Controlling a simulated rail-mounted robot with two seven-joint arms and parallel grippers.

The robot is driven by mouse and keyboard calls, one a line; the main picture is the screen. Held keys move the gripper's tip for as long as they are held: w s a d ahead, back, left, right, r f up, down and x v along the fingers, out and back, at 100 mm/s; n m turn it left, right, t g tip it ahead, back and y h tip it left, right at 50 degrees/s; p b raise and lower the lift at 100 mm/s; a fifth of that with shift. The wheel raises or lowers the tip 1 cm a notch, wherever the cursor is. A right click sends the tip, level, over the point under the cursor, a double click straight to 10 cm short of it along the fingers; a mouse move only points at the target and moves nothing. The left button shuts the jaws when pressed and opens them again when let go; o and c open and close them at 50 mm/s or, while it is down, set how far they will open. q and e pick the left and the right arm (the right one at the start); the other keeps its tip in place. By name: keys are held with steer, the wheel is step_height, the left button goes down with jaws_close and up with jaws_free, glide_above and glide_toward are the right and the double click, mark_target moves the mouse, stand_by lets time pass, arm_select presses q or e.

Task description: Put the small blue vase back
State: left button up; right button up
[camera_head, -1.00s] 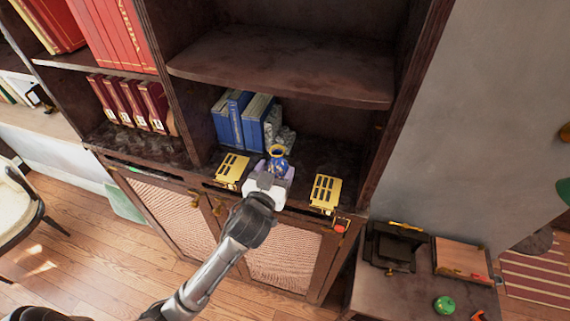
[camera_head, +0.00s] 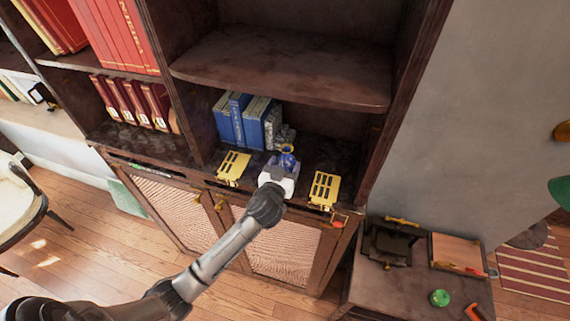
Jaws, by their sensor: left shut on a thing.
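The small blue vase (camera_head: 287,158) has a gold rim and is at the front of the lower shelf of the dark wooden cabinet, between two yellow slotted stands. My left gripper (camera_head: 281,166) reaches up to it from the front and is shut on it. The gripper hides the vase's lower part, so I cannot tell whether its base touches the shelf. My right gripper is not in view.
The left yellow stand (camera_head: 234,167) and the right yellow stand (camera_head: 323,189) flank the vase closely. Blue books (camera_head: 240,120) and a grey stone bookend (camera_head: 283,136) stand behind. The shelf above (camera_head: 280,70) overhangs. A side table (camera_head: 410,285) is at the lower right.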

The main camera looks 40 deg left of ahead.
arm_select(q)
steer(key=shift+w+a, duration=0.15)
steer(key=shift+w, duration=0.1)
steer(key=shift+f, duration=0.1)
steer(key=shift+f, duration=0.15)
steer(key=o, duration=1)
